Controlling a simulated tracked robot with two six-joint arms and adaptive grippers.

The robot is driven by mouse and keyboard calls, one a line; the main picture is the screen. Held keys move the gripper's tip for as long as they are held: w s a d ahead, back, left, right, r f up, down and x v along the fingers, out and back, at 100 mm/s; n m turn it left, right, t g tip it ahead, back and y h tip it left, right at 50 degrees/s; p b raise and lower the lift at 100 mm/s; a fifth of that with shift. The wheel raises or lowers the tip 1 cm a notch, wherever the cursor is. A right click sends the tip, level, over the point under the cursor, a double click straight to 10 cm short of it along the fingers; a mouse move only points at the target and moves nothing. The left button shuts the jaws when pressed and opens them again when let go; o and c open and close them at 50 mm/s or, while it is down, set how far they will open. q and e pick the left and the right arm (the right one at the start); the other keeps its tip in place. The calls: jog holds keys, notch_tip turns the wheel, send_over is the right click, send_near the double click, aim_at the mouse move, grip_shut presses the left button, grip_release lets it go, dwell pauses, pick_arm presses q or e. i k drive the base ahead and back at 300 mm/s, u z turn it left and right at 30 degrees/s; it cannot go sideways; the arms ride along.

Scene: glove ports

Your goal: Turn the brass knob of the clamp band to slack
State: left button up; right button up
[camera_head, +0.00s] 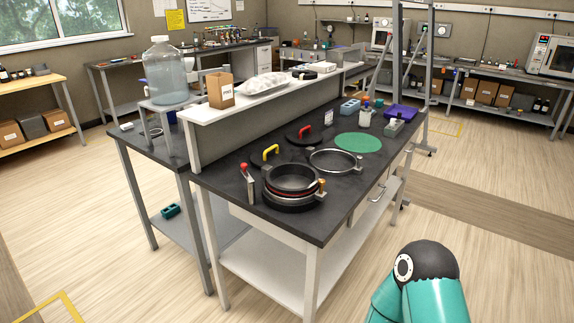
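A dark round glove port (291,190) with a red ring around it stands near the front edge of the black bench top. A small brass-coloured knob (322,182) sits on a lug at its right side. The knob is too small to tell whether it is tight or slack. A separate thin metal ring (335,169) with a lug at its right lies behind the port. A lever with a red ball end (244,168) stands upright left of the port. Neither of my grippers is in view; only a teal arm link of mine shows at the lower right.
Black discs with a yellow handle (270,152) and a red handle (304,131) lie behind the port. A green disc (358,143), small bottles and a purple tray (400,112) lie farther back. A raised white shelf (230,109) bounds the bench's left side. The floor at right is clear.

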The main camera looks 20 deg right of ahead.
aim_at(321, 182)
jog(key=z, duration=0.1)
jog(key=i, duration=0.95)
jog(key=z, duration=0.5)
